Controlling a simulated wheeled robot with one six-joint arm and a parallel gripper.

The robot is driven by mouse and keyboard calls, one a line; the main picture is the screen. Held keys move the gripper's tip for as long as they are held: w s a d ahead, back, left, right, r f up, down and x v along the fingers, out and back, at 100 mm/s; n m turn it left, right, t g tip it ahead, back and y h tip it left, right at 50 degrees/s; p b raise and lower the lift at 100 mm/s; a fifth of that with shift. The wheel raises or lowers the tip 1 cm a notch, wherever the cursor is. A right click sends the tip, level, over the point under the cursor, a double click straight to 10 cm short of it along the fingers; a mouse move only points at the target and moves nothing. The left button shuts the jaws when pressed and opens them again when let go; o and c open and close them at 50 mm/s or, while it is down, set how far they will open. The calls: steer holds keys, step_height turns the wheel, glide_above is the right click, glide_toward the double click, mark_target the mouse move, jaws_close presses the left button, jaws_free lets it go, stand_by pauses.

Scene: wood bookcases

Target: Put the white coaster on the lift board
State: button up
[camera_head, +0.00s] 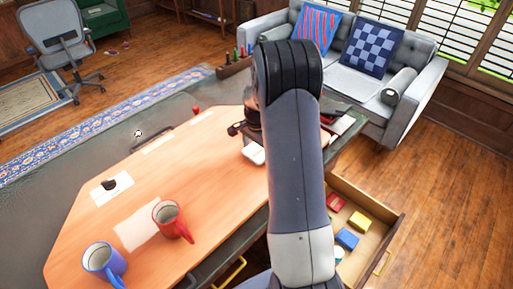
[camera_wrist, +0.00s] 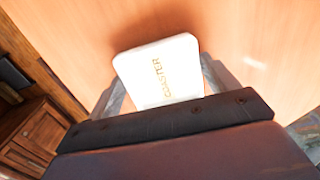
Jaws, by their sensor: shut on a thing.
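The white coaster (camera_wrist: 158,70), a rounded square with the gold word COASTER, shows in the wrist view between the two fingers of my gripper (camera_wrist: 160,82). My gripper is shut on it. In the head view the coaster (camera_head: 253,154) peeks out left of my arm, over the orange wooden surface. My arm hides most of the gripper there. A broad orange wooden board (camera_head: 205,190) lies on the dark table; I cannot tell whether it is the lift board. I cannot tell whether the coaster touches the wood.
A red mug (camera_head: 170,220) and a blue mug (camera_head: 103,263) stand near the board's front left. A paper sheet (camera_head: 135,229) and a white card (camera_head: 107,189) with a dark item lie there. An open drawer (camera_head: 384,233) holds coloured blocks at right. The board's middle is clear.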

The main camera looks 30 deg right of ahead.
mark_target(257, 153)
steer(key=shift+f, duration=0.2)
steer(key=o, duration=0.9)
steer(key=shift+o, duration=0.2)
step_height(257, 153, up, 12)
steer(key=b, duration=0.2)
steer(key=shift+r, duration=0.15)
